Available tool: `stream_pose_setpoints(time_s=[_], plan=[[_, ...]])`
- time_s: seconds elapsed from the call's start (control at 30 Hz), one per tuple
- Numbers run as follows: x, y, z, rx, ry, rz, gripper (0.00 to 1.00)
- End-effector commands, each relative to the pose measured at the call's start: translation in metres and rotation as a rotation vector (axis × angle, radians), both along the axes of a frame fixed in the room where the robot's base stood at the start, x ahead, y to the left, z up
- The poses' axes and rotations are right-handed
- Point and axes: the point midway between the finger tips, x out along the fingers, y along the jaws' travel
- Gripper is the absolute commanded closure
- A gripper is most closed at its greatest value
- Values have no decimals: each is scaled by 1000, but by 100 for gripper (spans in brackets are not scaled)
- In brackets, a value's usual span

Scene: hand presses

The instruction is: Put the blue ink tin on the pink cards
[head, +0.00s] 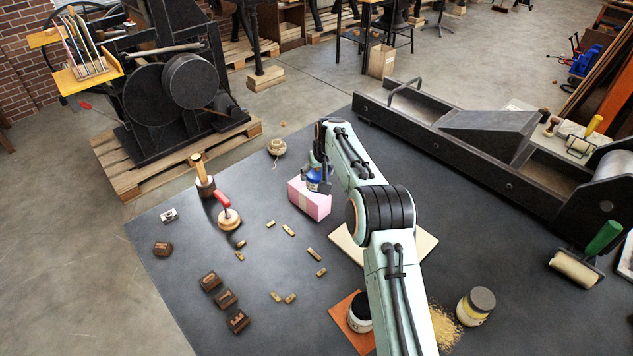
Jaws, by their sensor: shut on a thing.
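The pink cards (308,203) form a block on the dark table, upper middle in the head view. The blue ink tin (313,178) is at the block's upper right side, in line with its top. My gripper (320,181) is around the tin and shut on it, coming from the right.
A cream board (417,243) lies under my arm. An orange mat (350,308) with a dark-lidded jar (360,312) is near the front. Small brass pieces (289,230) and wooden blocks (225,299) lie to the left. A long black press bed (450,130) runs along the back right. A twine ball (277,147) sits behind the cards.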

Motion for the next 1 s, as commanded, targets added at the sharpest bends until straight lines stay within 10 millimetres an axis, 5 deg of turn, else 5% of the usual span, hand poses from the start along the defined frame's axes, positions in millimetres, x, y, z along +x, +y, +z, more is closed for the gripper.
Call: stream_pose_setpoints(time_s=[0.37, 0.73, 0.77, 0.8, 1.0], plan=[[8, 2, -38, 0, 0, 0, 82], [8, 2, -42, 0, -1, 0, 82], [7, 1, -43, 0, 0, 0, 32], [7, 1, -42, 0, 0, 0, 19], [7, 2, -42, 0, 0, 0, 15]])
